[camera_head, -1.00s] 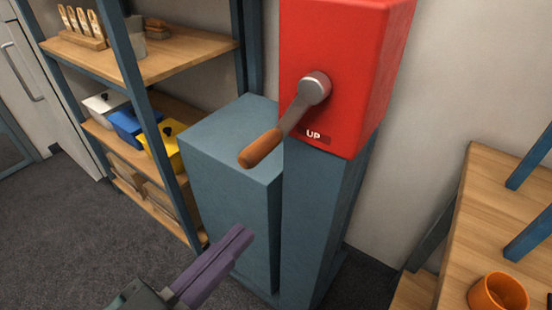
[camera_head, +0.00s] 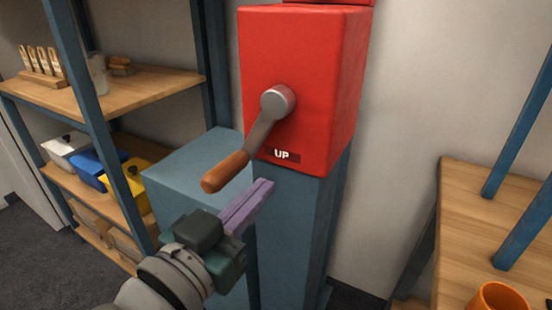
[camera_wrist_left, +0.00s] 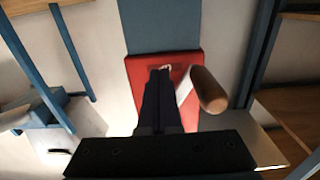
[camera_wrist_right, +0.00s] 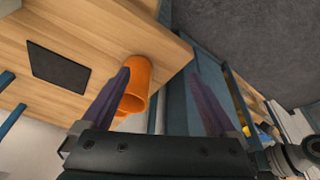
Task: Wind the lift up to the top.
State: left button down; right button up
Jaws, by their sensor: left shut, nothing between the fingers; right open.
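The lift's red crank box (camera_head: 305,60) stands on a blue-grey post (camera_head: 290,220) and carries an "UP" label. Its crank has a grey metal arm (camera_head: 266,125) and a brown wooden handle (camera_head: 225,172) that points down and left. My left gripper (camera_head: 262,190) is shut and empty, just below and right of the handle, apart from it. In the left wrist view the handle (camera_wrist_left: 208,90) is right of the shut fingers, with the red box (camera_wrist_left: 135,75) beyond. My right gripper (camera_wrist_right: 160,85) is open and shows only in the right wrist view.
A blue-grey block (camera_head: 190,165) stands left of the post. Shelves (camera_head: 130,95) at left hold white, blue and yellow bins. A wooden table (camera_head: 470,230) at right has an orange cup (camera_head: 497,298), which also shows in the right wrist view (camera_wrist_right: 135,85).

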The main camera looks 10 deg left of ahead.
pick_arm(q)
jog(key=w+a+r+p, duration=0.4)
jog(key=a+r+p, duration=0.4)
jog(key=a+r, duration=0.25)
jog(key=s+d+r+p, duration=0.4)
jog(key=d+r+p, duration=0.6)
jog(key=r+p, duration=0.1)
jog(key=s+d+f+b, duration=0.3)
jog(key=d+f+b, duration=0.6)
jog(key=f+b, duration=0.25)
jog(key=w+a+f+b, duration=0.2)
jog(key=a+f+b, duration=0.5)
jog(key=f, duration=0.4)
jog(key=d+r+p+v, duration=0.1)
jog(key=p+v, duration=0.3)
jog(key=v, duration=0.7)
jog(key=shift+s, duration=0.6)
